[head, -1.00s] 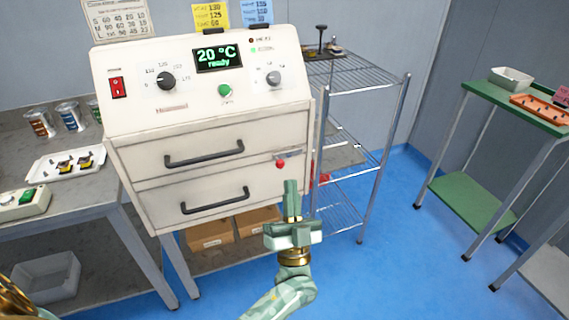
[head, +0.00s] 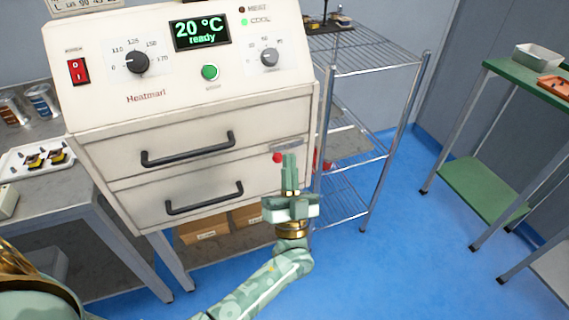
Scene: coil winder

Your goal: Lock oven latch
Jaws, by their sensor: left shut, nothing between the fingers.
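The oven (head: 200,115) is a cream box with a sloped control panel and two drawer fronts with dark handles. Its display (head: 201,33) reads "20 °C ready". The latch shows as a red knob (head: 277,158) with a grey bar (head: 287,145) at the right edge of the front, near the seam between the drawers. My left gripper (head: 290,160) points up, shut and empty, its fingertips just right of and slightly below the red knob in the picture. I cannot tell if they touch it. My right gripper is not in view.
A wire shelf rack (head: 372,60) stands close to the oven's right side. A green table (head: 525,82) with a grey bin is at the far right. A bench with a white tray (head: 38,158) is at the left. Blue floor between is clear.

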